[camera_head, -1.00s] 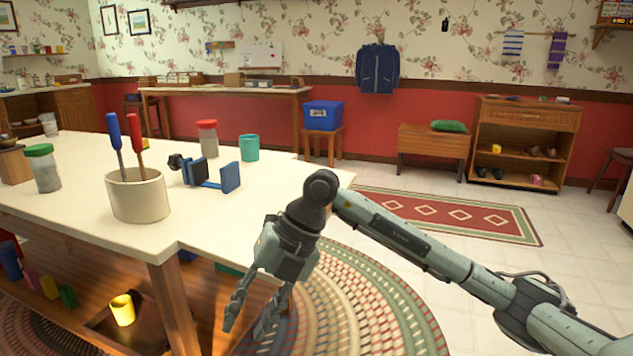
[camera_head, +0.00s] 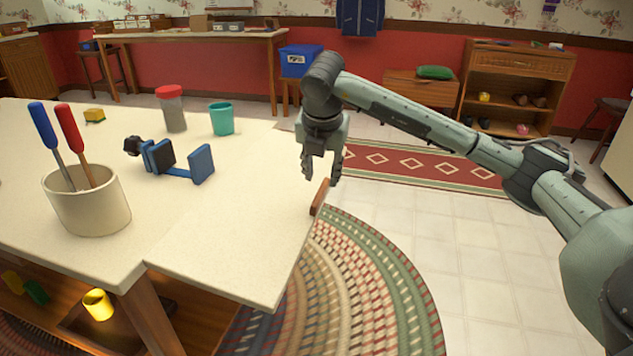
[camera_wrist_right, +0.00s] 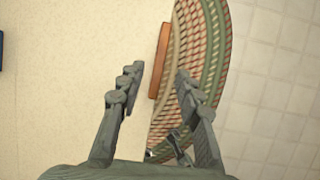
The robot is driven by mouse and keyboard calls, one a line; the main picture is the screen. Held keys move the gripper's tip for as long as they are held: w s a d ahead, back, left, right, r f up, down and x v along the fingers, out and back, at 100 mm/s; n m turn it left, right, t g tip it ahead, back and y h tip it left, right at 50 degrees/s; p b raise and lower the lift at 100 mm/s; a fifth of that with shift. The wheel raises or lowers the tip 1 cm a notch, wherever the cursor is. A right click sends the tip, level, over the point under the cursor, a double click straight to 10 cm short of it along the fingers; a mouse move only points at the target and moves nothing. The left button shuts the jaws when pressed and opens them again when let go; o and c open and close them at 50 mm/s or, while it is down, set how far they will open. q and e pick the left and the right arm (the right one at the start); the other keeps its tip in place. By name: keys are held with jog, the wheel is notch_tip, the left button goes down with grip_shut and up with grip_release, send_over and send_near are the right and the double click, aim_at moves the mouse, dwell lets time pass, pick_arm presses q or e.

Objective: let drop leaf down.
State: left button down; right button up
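The cream drop leaf (camera_head: 225,235) stands level with the tabletop (camera_head: 105,125) at the table's right end. A brown wooden piece (camera_head: 320,197) sits at the leaf's right edge; it also shows in the right wrist view (camera_wrist_right: 160,62). My right gripper (camera_head: 322,176) points down just above this edge, close over the wooden piece. In the right wrist view its fingers (camera_wrist_right: 158,76) are apart, with the wooden piece seen between and beyond them. Nothing is held. Whether a finger touches the piece cannot be told. My left gripper is not in view.
On the tabletop stand a beige crock (camera_head: 88,205) with two screwdrivers, a blue clamp (camera_head: 175,160), a red-lidded jar (camera_head: 172,110) and a teal cup (camera_head: 221,119). A braided rug (camera_head: 370,290) lies below the leaf. Floor to the right is clear.

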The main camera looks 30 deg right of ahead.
aim_at(321, 190)
jog(key=x, duration=0.5)
jog(key=shift+f, duration=0.25)
jog(key=shift+w, duration=0.1)
grip_shut()
